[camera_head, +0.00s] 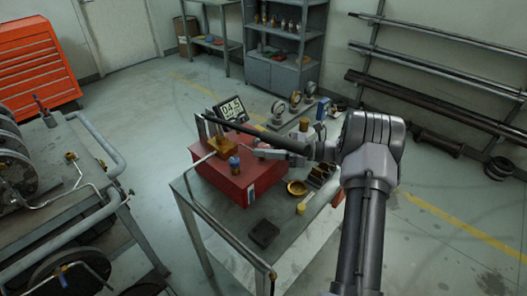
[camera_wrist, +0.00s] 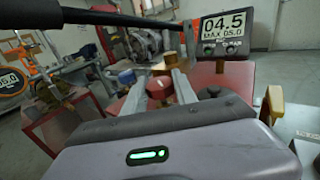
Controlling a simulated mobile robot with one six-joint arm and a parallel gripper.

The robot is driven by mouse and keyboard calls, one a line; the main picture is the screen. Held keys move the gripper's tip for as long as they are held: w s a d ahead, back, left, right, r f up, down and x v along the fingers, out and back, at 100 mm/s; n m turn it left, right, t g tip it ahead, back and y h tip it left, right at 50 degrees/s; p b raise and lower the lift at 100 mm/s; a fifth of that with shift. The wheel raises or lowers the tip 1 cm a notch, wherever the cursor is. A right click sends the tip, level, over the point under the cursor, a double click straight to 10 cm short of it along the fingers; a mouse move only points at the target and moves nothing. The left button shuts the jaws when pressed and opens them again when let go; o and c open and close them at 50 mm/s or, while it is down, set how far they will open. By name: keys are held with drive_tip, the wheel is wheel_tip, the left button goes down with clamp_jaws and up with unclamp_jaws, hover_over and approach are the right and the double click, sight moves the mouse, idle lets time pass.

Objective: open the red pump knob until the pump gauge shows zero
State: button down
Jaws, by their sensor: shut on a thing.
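The red pump knob (camera_wrist: 159,87) sits between the two grey fingers of my gripper (camera_wrist: 160,84) in the wrist view. The fingers are shut on its sides. In the head view my gripper (camera_head: 262,150) reaches left over the red pump box (camera_head: 250,188); the knob cannot be made out there. The pump gauge (camera_head: 232,109) stands at the back of the pump and reads 04.5. In the wrist view the gauge (camera_wrist: 227,27) shows 04.5 above MAX 05.0.
A long black bar (camera_head: 258,138) crosses above the pump, close to my gripper. A brass dish (camera_head: 297,188) and a dark flat block (camera_head: 263,234) lie on the metal table (camera_head: 300,250). A bench with pipes (camera_head: 85,215) stands left. Floor shows between bench and table.

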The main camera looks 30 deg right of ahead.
drive_tip(key=n+g+y, duration=0.1)
drive_tip(key=n+g, duration=0.1)
drive_tip(key=g, duration=0.1)
drive_tip(key=n+g+y, duration=0.1)
drive_tip(key=n+g, duration=0.1)
drive_tip(key=g, duration=0.1)
drive_tip(key=shift+n+g+y+b, duration=0.35)
drive_tip(key=shift+n+g+y, duration=0.05)
drive_tip(key=shift+g, duration=0.3)
drive_tip(key=c, duration=1)
unclamp_jaws()
